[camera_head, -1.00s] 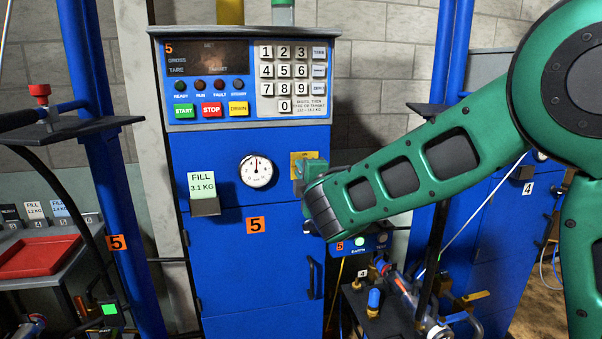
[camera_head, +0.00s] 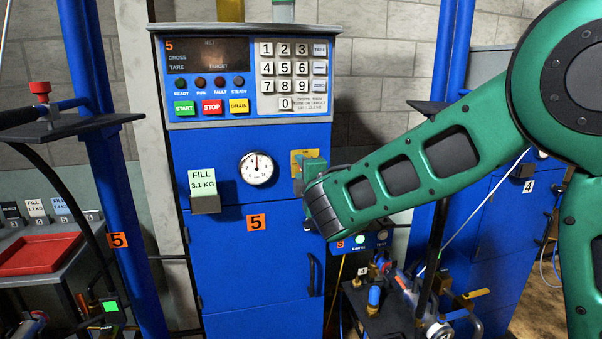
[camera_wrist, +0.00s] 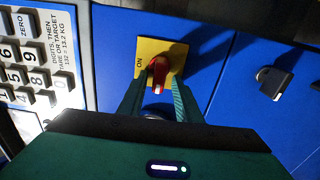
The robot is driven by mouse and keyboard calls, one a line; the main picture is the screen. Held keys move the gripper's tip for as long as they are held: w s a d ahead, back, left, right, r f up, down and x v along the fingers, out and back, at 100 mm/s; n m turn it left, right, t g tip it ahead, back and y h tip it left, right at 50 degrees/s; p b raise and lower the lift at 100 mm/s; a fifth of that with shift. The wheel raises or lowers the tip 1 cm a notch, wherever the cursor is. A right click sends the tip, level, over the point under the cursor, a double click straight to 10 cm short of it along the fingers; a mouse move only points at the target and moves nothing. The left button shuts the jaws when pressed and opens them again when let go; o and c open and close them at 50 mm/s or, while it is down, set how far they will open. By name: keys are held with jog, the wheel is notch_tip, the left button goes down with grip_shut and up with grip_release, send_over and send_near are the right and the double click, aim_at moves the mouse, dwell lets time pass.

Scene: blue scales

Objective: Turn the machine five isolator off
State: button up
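The isolator of machine five is a red rotary handle (camera_wrist: 158,75) on a yellow plate (camera_wrist: 180,54). The word ON shows on the plate beside the handle in the wrist view. My gripper (camera_wrist: 158,90) is in front of it, with one finger on each side of the red handle. The fingers look open, with narrow gaps beside the handle; contact is not clear. In the head view my gripper (camera_head: 309,178) hides the handle, and only part of the yellow plate (camera_head: 300,157) shows. The machine five cabinet (camera_head: 255,265) is blue with an orange 5 label.
A keypad panel (camera_head: 285,70) with a dark display is above the isolator. A gauge (camera_head: 257,168) and a FILL 3.1 KG card (camera_head: 202,182) are to its left. A grey padlock-like fitting (camera_wrist: 275,82) is on the blue surface at right in the wrist view.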

jog(key=v, duration=1)
jog(key=shift+s+d, duration=0.15)
jog(key=shift+s, duration=0.15)
jog(key=shift+d, duration=0.1)
